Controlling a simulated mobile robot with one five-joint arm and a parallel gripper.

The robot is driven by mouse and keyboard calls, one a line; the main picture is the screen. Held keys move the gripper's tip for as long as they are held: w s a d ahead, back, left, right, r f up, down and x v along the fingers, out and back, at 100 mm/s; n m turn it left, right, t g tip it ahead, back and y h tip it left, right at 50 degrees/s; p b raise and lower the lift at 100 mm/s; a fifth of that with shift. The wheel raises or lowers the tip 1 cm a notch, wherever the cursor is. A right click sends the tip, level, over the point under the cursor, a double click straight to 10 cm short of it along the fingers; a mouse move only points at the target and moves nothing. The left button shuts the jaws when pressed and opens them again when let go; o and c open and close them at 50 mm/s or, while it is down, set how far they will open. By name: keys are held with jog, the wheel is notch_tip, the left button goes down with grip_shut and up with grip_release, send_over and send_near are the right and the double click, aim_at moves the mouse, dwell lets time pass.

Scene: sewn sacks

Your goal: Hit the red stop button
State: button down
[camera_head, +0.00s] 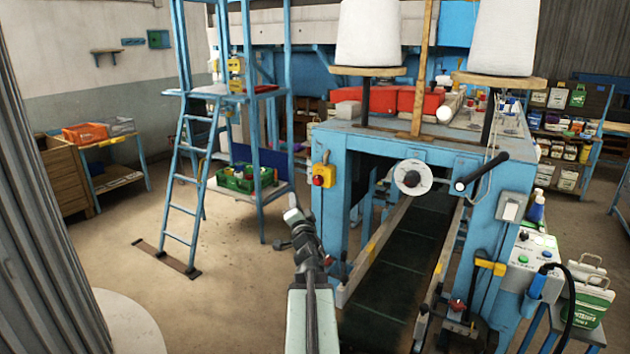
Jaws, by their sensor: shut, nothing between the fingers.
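The red stop button (318,181) sits on the lower part of a small yellow box (323,171). The box is fixed to the front left post of a blue machine (352,150). My gripper (291,213) is at the end of my arm, which reaches up from the bottom of the view. It is shut and empty. In the picture it shows below and a little left of the button, with a visible gap between them. How far it is from the button in depth is hard to tell. Nothing covers the button.
A dark conveyor belt (390,300) runs under the machine, right of my arm. A blue ladder (190,180) and a shelf with a green crate (246,178) stand to the left. A control box (535,257) is at the right.

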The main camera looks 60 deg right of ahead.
aim_at(318, 180)
jog(key=shift+s+d+r+t, duration=0.2)
jog(key=shift+s+r+t, duration=0.1)
jog(key=shift+s+r, duration=0.2)
jog(key=d, duration=0.8)
jog(key=shift+d, duration=0.4)
jog(key=shift+d, duration=0.1)
dwell(1.5)
jog(key=shift+d, duration=0.3)
